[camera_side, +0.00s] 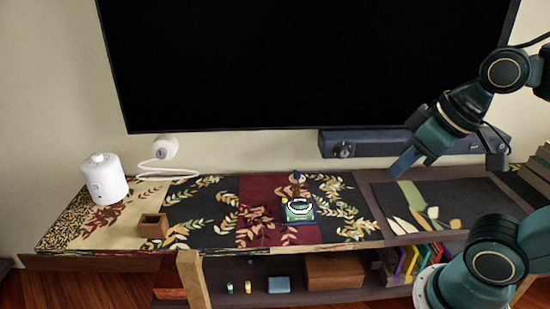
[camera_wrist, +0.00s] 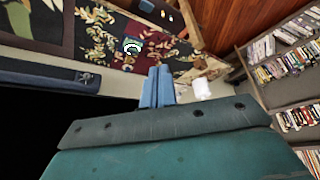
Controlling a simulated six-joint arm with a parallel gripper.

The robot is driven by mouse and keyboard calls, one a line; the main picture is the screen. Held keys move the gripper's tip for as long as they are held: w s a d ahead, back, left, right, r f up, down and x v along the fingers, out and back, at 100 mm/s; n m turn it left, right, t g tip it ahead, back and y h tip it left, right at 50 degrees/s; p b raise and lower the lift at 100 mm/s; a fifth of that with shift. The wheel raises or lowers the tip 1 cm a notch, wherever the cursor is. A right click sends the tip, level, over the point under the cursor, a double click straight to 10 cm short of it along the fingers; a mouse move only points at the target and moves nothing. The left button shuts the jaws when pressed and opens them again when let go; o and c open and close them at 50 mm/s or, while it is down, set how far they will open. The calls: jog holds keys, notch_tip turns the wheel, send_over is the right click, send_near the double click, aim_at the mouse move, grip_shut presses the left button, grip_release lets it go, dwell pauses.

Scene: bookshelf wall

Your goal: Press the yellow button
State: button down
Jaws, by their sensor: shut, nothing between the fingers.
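A small device (camera_side: 300,215) with a dark blue base and a pale ring on top stands on the patterned runner, right of centre. It also shows in the wrist view (camera_wrist: 132,46). A tiny yellowish spot shows at its left edge in the side view; I cannot tell whether this is the yellow button. My gripper (camera_side: 403,162) is in the air to the right of the device and above the cabinet top, well apart from it. Its blue fingers (camera_wrist: 158,87) are together and empty in the wrist view.
A white cylindrical appliance (camera_side: 104,180) and a small brown box (camera_side: 153,227) stand at the left. A brown figurine (camera_side: 296,182) is just behind the device. A dark soundbar (camera_side: 375,144) and a large black screen (camera_side: 300,60) are at the back. The dark mat (camera_side: 470,195) at right looks clear.

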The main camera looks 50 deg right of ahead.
jog(key=shift+w, duration=0.1)
jog(key=w+d+f+m+h, duration=0.1)
jog(key=w+d+f+m, duration=0.1)
jog(key=w, duration=0.5)
jog(key=w+d+f+m+h, duration=0.1)
jog(key=w+d+f+m, duration=0.1)
jog(key=w, duration=0.6)
jog(key=w+d+f+m+h, duration=0.1)
jog(key=w+d+f+m, duration=0.15)
jog(key=w, duration=0.45)
jog(key=w+d+f+m+h, duration=0.1)
jog(key=w+d+f, duration=0.2)
jog(key=w+f, duration=0.3)
jog(key=w+d+f+m+h, duration=0.1)
jog(key=w+f, duration=0.5)
jog(key=f, duration=0.9)
jog(key=shift+w+d+t+h, duration=0.4)
jog(key=shift+d+h, duration=0.3)
jog(key=shift+d, duration=0.35)
jog(key=shift+d+f+m, duration=0.1)
jog(key=shift+f+m, duration=0.1)
jog(key=shift+m, duration=0.05)
